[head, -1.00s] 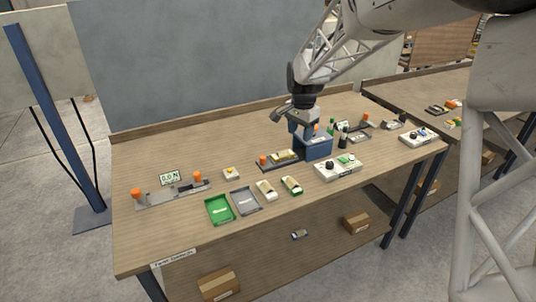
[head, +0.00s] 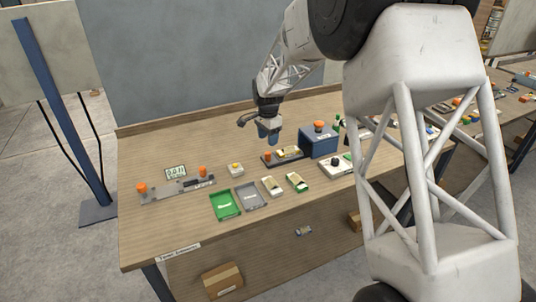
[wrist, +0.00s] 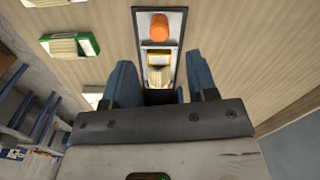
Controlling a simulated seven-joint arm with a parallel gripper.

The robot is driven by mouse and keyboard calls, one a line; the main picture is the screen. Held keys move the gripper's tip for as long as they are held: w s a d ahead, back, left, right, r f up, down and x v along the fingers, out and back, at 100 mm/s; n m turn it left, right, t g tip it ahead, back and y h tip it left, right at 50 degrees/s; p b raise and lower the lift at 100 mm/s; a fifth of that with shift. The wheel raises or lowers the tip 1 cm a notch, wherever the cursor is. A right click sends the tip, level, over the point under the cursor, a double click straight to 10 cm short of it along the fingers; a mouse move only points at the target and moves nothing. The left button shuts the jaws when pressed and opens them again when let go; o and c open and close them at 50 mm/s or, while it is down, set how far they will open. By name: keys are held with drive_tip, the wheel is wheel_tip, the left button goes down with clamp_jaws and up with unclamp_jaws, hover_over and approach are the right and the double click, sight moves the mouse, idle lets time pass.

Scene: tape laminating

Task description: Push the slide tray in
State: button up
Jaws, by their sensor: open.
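The slide tray (head: 287,155) is a dark flat rail on the table, sticking out to the left of a blue box (head: 320,143). It has an orange knob (head: 267,154) at its outer end and a yellow-and-white piece on it. My gripper (head: 269,139) is open, pointing down above the tray's back side. In the wrist view, the orange knob (wrist: 160,28) lies ahead of my blue fingers (wrist: 163,78), and the yellow-and-white piece shows between and ahead of them. The fingers appear empty. I cannot tell their exact height over the tray.
A green tray (head: 225,205), a grey tray (head: 249,196) and two small pieces lie along the front. Bare table lies behind the slide tray.

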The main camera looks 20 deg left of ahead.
sight(268, 152)
drive_tip(key=shift+f, duration=0.15)
drive_tip(key=shift+f, duration=3.75)
drive_tip(key=shift+c, duration=0.2)
clamp_jaws()
